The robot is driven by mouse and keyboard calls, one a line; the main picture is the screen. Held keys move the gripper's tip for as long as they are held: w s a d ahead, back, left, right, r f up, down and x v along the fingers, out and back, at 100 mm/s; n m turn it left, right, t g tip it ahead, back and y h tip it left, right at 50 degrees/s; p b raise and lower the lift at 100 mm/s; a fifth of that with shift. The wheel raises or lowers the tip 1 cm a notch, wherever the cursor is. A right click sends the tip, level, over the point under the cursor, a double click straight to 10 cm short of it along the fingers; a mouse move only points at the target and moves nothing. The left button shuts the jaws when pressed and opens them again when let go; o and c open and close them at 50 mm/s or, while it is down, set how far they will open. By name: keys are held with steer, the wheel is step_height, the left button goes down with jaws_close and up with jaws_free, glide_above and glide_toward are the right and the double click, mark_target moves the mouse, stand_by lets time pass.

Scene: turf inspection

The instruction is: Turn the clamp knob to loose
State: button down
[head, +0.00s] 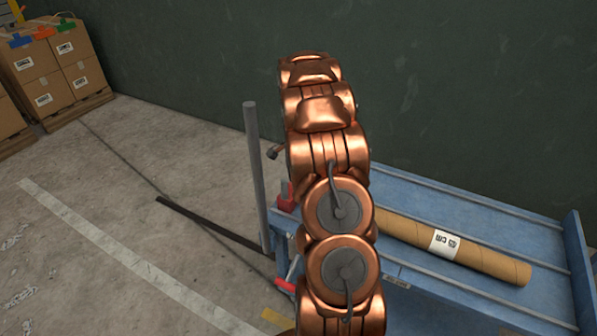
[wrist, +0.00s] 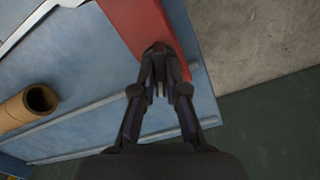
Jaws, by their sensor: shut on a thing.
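In the wrist view my gripper (wrist: 158,68) has its fingers drawn together over a red clamp body (wrist: 130,20) at the edge of a blue surface. The fingers cover what they hold, at the place of the clamp knob, so its turn position cannot be read. In the head view my copper arm hides my gripper and most of the clamp. Red clamp parts (head: 286,198) show just left of the arm, beside an upright grey post (head: 254,170).
A blue cart (head: 440,195) with raised ribs carries a cardboard tube (head: 490,262) with a white label. The tube's open end (wrist: 40,98) shows in the wrist view. A dark green wall (head: 440,80) stands behind. Stacked boxes (head: 45,65) stand far left; the floor between is mostly clear.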

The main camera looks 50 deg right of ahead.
steer(key=shift+m, duration=0.6)
steer(key=c, duration=1.2)
jaws_free()
step_height(320, 180, up, 12)
stand_by(0.4)
